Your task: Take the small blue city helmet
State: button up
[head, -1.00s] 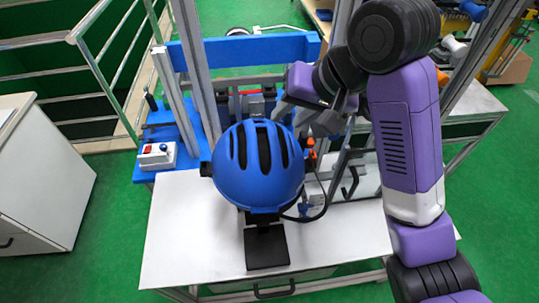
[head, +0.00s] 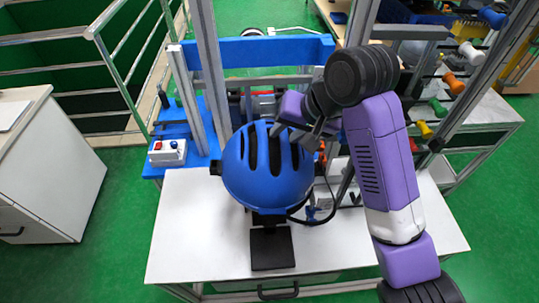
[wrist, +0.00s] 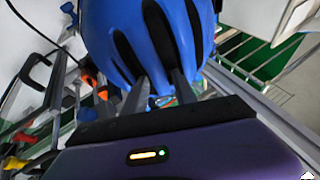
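The blue city helmet (head: 262,183) has long dark vents and sits on a black stand on the white table. My gripper (head: 284,134) reaches it from behind and to the right, with its fingertips at the helmet's upper back edge. In the wrist view, the helmet (wrist: 150,30) fills the upper middle. The two fingers of my gripper (wrist: 160,85) are apart there, with a blue rib of the shell between them, close to the vents. Whether the fingers touch the shell is unclear.
The black stand plate (head: 271,249) rests on the white table (head: 200,225). Metal posts and a blue crossbar (head: 250,50) rise behind the helmet. A small control box (head: 168,152) is at left. A dark cable hangs right of the helmet. The table's front left is clear.

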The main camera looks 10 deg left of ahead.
grip_shut()
jog(key=shift+r, duration=0.15)
dwell(1.1)
